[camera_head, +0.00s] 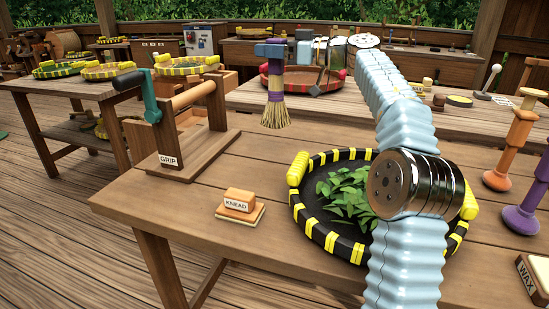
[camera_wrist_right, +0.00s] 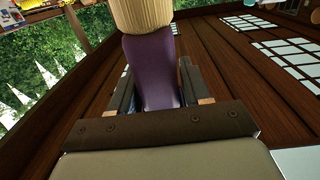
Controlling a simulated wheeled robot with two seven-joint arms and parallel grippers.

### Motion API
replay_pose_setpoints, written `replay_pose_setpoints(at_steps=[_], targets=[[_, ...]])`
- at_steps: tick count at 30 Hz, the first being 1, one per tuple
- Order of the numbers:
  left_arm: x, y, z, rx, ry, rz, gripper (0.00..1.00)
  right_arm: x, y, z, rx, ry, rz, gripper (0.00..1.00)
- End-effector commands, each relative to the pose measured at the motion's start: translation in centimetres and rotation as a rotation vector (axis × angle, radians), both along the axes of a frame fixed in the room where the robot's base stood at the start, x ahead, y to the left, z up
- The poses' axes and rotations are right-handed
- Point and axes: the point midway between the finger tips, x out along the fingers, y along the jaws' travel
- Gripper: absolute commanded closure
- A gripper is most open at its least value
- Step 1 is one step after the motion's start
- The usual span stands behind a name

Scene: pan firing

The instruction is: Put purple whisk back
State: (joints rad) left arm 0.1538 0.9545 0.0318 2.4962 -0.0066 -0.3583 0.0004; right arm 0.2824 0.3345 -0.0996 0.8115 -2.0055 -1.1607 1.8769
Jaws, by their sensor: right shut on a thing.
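The purple whisk (camera_head: 276,112) hangs upright in the head view, with straw bristles pointing down and a purple handle. My right gripper (camera_head: 276,50) is shut on the upper part of its handle and holds it above the table, behind the pan. My left gripper is not in view.
A black-and-yellow pan (camera_head: 318,228) with green leaves (camera_head: 345,195) stands on the near table, partly behind my right arm. A wooden GRIP rack (camera_head: 190,150), a KNEAD block (camera_head: 240,202) and a WAX block (camera_head: 535,275) are around it. The table front is clear.

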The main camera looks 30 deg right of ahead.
Motion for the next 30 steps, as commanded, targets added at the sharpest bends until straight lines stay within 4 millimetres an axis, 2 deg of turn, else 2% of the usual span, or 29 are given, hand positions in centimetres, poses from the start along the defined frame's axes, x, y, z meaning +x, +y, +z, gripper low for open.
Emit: replay_pose_setpoints(at_steps=[3,14,21,30], targets=[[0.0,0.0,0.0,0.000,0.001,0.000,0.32,0.7,0.0,-0.8,0.003,-0.002,0.039,0.92],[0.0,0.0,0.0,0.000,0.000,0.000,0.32,0.7,-0.1,-1.3,0.007,0.000,0.047,0.92],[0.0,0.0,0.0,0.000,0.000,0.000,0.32,0.7,-0.1,-5.3,0.009,0.002,0.045,0.92],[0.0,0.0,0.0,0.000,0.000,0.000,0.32,0.7,-0.1,-9.4,0.007,0.002,0.045,0.92]])
